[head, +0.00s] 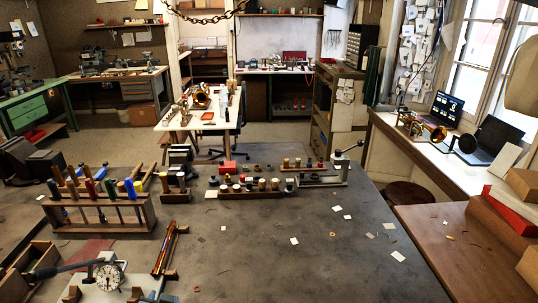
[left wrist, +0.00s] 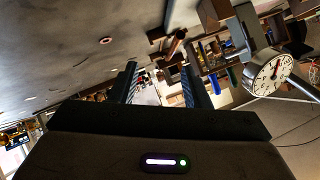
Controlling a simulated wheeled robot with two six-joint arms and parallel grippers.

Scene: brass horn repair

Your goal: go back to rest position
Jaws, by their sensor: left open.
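My left gripper (left wrist: 158,72) shows in the left wrist view with its two dark fingers spread apart. Nothing is held between them; the distant room shows through the gap. The grey bench top (left wrist: 60,40) fills the upper left of that view, which is strongly tilted. A round white dial gauge (left wrist: 268,73) is at the right of the left wrist view, apart from the fingers. It also shows in the head view (head: 109,276) at the bottom left. Neither gripper is visible in the head view, and my right gripper is in no view.
On the bench (head: 330,265), a wooden tool rack (head: 110,214) with coloured handles stands at the left. A wooden block (head: 250,194) with several round pieces sits at the back. Paper scraps lie at the middle right, which is otherwise clear. A brown side table (head: 465,255) adjoins at right.

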